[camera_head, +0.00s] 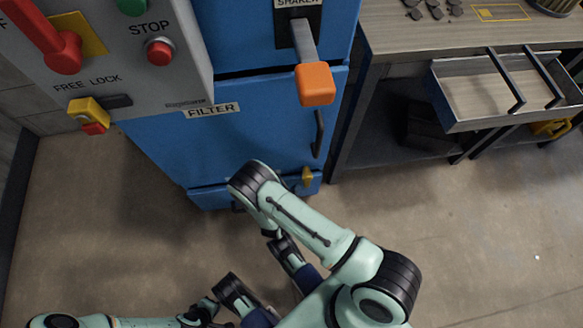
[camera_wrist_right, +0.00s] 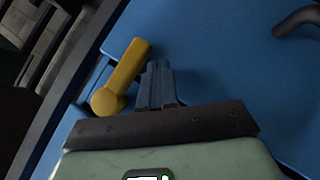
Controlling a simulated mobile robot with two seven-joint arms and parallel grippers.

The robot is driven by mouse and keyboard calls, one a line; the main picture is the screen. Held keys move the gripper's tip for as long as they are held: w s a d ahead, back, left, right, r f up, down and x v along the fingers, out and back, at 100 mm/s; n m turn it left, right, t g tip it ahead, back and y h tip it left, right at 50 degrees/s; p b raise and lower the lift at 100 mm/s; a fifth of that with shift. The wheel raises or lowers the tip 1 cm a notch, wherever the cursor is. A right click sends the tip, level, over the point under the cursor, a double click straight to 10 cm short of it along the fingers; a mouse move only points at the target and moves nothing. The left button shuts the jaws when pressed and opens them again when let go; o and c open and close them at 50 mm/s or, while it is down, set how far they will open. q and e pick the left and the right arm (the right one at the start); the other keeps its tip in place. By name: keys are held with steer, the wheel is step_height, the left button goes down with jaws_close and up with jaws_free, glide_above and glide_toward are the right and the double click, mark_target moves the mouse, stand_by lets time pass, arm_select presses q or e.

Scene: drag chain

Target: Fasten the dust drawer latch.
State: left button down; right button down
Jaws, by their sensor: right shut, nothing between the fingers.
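The dust drawer is the low blue front (camera_head: 215,197) at the foot of the blue filter cabinet. A small yellow latch (camera_head: 307,178) sits at its right end, near the seam with the door above. In the right wrist view the yellow latch (camera_wrist_right: 122,76) is a lever with a round knob end, lying aslant just left of my right gripper (camera_wrist_right: 157,70). That gripper is shut and empty, its fingers close beside the lever; I cannot tell whether they touch. In the head view my right arm hides the gripper. My left arm (camera_head: 130,322) shows at the bottom edge, its fingers unclear.
A black door handle (camera_head: 318,133) stands above the latch. An orange-ended shaker lever (camera_head: 315,84) juts out higher up. A grey control panel (camera_head: 120,50) is at upper left. A workbench with an open drawer (camera_head: 465,122) stands right. The floor at right is clear.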

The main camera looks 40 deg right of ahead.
arm_select(q)
steer(key=shift+s+f, duration=0.15)
steer(key=shift+s, duration=0.1)
arm_select(e)
steer(key=shift+s+d+f, duration=0.2)
steer(key=shift+d+f, duration=0.15)
steer(key=shift+d, duration=0.05)
steer(key=shift+d, duration=0.1)
stand_by(0.3)
